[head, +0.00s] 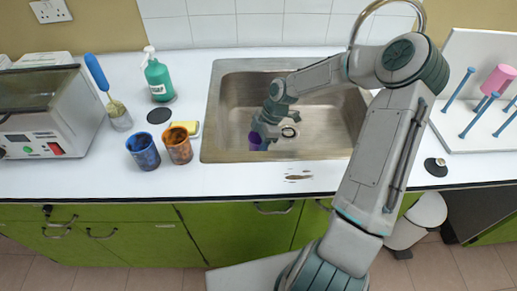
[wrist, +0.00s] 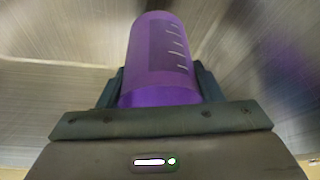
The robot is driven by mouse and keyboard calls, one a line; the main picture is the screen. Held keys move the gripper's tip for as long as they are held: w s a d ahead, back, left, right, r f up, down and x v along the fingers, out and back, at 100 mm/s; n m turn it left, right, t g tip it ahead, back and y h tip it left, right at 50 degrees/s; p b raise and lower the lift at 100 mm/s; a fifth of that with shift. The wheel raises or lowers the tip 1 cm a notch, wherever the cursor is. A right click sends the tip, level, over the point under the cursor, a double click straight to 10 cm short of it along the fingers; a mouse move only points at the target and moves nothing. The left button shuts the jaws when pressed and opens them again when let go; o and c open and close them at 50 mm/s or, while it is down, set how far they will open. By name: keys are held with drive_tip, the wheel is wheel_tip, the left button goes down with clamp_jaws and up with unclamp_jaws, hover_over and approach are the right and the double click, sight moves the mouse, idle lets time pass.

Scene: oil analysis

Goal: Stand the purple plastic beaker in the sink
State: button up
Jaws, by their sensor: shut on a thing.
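The purple beaker (wrist: 158,60) is between the fingers of my gripper (wrist: 155,90) in the wrist view, with white graduation marks on its side. In the head view the beaker (head: 256,140) shows as a small purple patch below my gripper (head: 265,130), inside the left front part of the steel sink (head: 230,85). My gripper is shut on the beaker. The wrist view shows steel sink walls around it. Whether the beaker's base touches the sink floor cannot be told.
A drying rack (head: 480,115) with a pink beaker (head: 498,79) stands at the right. The sink's drain area is clear.

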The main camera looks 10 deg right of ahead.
drive_tip(key=shift+f, duration=1.7)
drive_tip(key=shift+f, duration=0.2)
drive_tip(key=o, duration=1)
drive_tip(key=shift+c, duration=0.2)
drive_tip(key=shift+r, duration=0.1)
drive_tip(key=v, duration=1.2)
drive_tip(key=shift+r, duration=0.1)
